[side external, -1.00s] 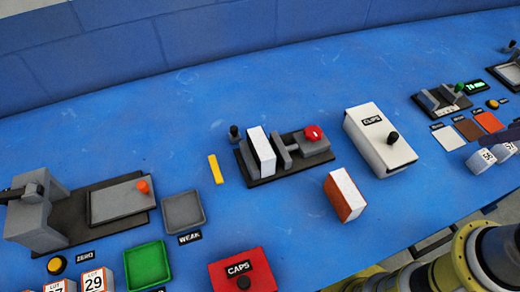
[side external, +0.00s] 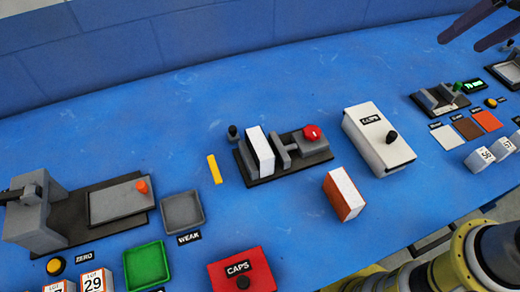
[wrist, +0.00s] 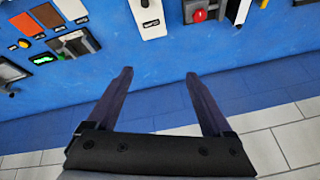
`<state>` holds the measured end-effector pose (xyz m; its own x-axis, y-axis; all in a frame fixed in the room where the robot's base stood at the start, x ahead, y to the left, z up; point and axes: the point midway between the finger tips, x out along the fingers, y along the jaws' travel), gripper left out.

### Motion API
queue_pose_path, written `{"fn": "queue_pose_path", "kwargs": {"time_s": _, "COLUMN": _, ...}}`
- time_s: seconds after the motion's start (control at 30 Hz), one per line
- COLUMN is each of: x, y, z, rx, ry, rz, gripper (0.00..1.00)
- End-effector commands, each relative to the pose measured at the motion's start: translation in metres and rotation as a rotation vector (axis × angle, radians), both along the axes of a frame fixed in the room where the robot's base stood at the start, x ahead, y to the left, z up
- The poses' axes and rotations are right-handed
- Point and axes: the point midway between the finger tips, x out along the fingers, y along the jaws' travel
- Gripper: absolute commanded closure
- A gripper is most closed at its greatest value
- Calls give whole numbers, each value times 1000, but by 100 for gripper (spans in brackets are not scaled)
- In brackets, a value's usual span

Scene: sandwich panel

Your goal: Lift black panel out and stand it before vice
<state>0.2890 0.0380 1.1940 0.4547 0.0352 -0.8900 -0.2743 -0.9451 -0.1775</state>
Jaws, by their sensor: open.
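The vice (side external: 308,146) sits mid-table on a dark base, with a red knob at its right end. A panel with a white face and dark edges, the black panel (side external: 261,152), stands upright between its jaws. A second panel, white with an orange-brown side (side external: 344,194), stands on the table in front of the vice, to the right. My gripper (side external: 490,25) is at the top right, high above the table and far from the vice. In the wrist view my gripper (wrist: 158,77) is open and empty, and part of the vice (wrist: 210,8) shows at the top edge.
A white caps box (side external: 378,140) stands right of the vice, and a red caps box (side external: 242,270) in front. A yellow strip (side external: 215,169) lies left of the vice. Grey (side external: 183,212) and green (side external: 147,265) trays are further left. Blue table is clear directly before the vice.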

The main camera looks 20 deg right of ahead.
Motion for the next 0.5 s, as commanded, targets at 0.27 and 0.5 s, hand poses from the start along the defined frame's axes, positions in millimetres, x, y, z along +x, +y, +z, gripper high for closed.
{"fn": "queue_pose_path", "kwargs": {"time_s": 0.27, "x": 102, "y": 99, "z": -15, "rx": 18, "ry": 117, "rz": 42, "gripper": 15}}
{"fn": "queue_pose_path", "kwargs": {"time_s": 0.5, "x": 146, "y": 211, "z": -81, "rx": -30, "ry": 225, "rz": 146, "gripper": 15}}
